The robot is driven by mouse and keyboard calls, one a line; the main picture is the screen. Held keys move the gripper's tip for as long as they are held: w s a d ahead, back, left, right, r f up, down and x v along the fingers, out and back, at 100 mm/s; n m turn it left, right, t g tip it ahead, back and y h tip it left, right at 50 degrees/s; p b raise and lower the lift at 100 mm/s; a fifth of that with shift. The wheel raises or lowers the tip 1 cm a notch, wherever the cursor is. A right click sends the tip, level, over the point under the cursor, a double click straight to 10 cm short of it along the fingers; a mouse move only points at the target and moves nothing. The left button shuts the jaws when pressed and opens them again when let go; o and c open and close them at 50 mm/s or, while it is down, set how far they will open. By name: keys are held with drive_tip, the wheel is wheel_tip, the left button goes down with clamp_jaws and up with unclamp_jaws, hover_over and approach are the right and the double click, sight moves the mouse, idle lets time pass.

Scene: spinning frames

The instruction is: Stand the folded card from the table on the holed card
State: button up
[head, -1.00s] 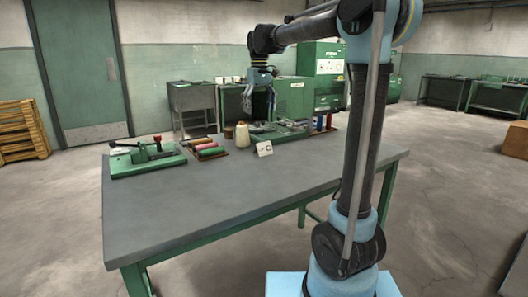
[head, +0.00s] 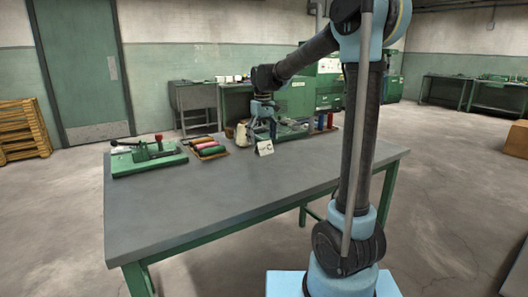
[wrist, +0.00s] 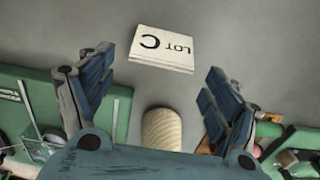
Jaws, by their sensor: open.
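The folded card (head: 265,148), white and marked "LOT C", stands on the table near its far edge. In the wrist view the folded card (wrist: 162,48) is upside down, just beyond the fingertips. My gripper (head: 263,130) is low over the far part of the table, just behind the card in the head view. In the wrist view my gripper (wrist: 158,70) is open, its two fingers wide apart with nothing between the tips. I cannot make out the holed card in either view.
A cream thread cone (head: 242,135) stands close to my gripper and shows between the finger bases (wrist: 162,130). Coloured spools (head: 208,148) and a green lever device (head: 150,158) are to the left. Green equipment (head: 288,132) is behind. The table's front (head: 230,195) is clear.

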sight(263, 145)
drive_tip(key=shift+d+f, duration=0.15)
drive_tip(key=shift+f, duration=1.8)
drive_tip(key=c, duration=0.9)
drive_tip(key=shift+o, duration=0.2)
